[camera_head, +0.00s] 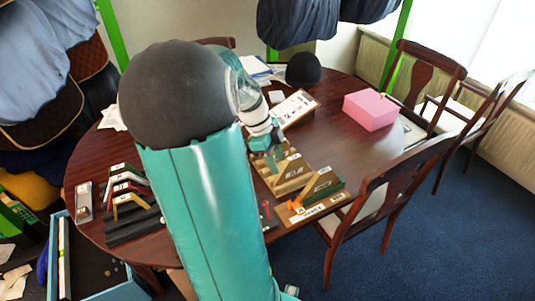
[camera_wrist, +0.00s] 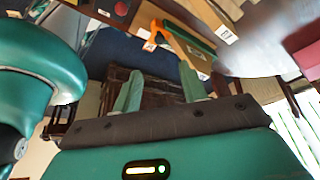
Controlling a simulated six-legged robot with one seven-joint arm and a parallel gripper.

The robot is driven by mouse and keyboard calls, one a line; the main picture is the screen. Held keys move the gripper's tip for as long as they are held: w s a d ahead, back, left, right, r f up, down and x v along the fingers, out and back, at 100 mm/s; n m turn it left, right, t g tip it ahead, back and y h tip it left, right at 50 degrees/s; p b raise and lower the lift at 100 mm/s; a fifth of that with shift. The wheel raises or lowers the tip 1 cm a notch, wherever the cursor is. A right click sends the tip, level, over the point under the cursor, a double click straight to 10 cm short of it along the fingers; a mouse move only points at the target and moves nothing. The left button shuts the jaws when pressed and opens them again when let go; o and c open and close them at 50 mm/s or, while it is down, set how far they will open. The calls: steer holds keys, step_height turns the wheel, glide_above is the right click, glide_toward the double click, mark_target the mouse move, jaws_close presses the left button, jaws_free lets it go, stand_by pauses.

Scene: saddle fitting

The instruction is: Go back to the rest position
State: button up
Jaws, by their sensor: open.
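My gripper (camera_head: 273,156) is open over the right half of the dark wooden table (camera_head: 370,150), close to a light wooden fixture (camera_head: 291,174). Its two green fingers stand apart with nothing between them in the wrist view (camera_wrist: 160,88). A wooden board (camera_head: 318,208) with an orange piece (camera_head: 296,206), a green block (camera_head: 327,188) and white labels lies just in front of the fixture. The orange piece also shows in the wrist view (camera_wrist: 154,33). My large teal arm hides the middle of the table.
A black rack (camera_head: 132,228) with several coloured angled pieces stands at the left. A pink box (camera_head: 370,110), a black dome-shaped thing (camera_head: 303,69) and a clipboard (camera_head: 295,107) lie farther back. Chairs (camera_head: 385,190) stand close to the right edge. A blue bin (camera_head: 95,285) is at lower left.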

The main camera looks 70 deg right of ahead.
stand_by(0.3)
steer(key=w+a+r+n+t, duration=0.3)
steer(key=w+a+r+n, duration=0.1)
steer(key=w+a+n, duration=0.55)
steer(key=w+a+r+n+t, duration=0.3)
steer(key=w+a+n, duration=0.5)
steer(key=a, duration=0.3)
steer(key=s+a+r+n+t, duration=0.1)
steer(key=a+r+n+t, duration=0.1)
steer(key=a+n, duration=0.7)
steer(key=a+r+n+t, duration=0.2)
steer(key=a+n, duration=0.6)
steer(key=a, duration=0.4)
steer(key=shift+s+a+r+n, duration=0.35)
steer(key=shift+r, duration=0.45)
steer(key=shift+c, duration=0.6)
steer(key=shift+d, duration=0.1)
steer(key=shift+d, duration=0.15)
